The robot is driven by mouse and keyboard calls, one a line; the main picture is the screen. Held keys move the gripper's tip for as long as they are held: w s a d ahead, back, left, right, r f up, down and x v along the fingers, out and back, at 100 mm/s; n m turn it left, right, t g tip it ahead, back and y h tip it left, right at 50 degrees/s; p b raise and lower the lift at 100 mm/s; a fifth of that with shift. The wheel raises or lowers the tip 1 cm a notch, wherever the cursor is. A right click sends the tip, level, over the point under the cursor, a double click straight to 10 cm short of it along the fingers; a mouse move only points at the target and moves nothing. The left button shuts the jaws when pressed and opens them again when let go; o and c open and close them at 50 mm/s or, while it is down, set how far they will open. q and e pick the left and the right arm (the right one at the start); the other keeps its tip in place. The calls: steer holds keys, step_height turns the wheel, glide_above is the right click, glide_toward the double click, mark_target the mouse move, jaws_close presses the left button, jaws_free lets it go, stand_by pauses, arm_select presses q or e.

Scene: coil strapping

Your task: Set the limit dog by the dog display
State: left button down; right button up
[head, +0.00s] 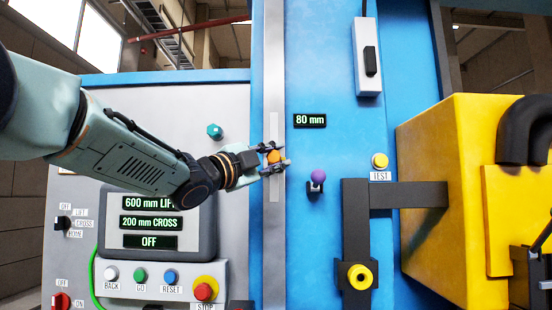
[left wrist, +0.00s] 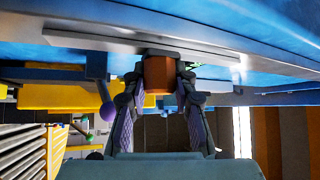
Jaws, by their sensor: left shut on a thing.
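The limit dog (head: 274,157) is a small orange block on the vertical grey rail (head: 275,60). My left gripper (head: 272,160) comes in from the left and is shut on it. In the left wrist view the orange dog (left wrist: 158,74) sits between the two fingers (left wrist: 158,90), against a pale strip. The dog display (head: 310,121) reads "80 mm" and is right of the rail, a little higher than the dog. Part of the dog is hidden by the fingers. My right gripper is not seen.
A purple ball-topped lever (head: 318,176) stands close to the right of the gripper. A teal knob (head: 215,131) is at its upper left. The control panel (head: 150,220) with buttons is below my left arm. A yellow machine housing (head: 440,200) stands at the right.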

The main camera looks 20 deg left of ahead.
mark_target(274, 122)
arm_select(q)
step_height(274, 122, down, 3)
steer(key=shift+r+b, duration=0.1)
steer(key=shift+b, duration=0.9)
steer(key=c, duration=1.5)
jaws_free()
steer(key=o, duration=0.5)
steer(key=shift+s+a, duration=0.15)
steer(key=shift+c, duration=0.2)
steer(key=shift+r, duration=0.3)
step_height(274, 122, up, 10)
steer(key=shift+f, duration=0.1)
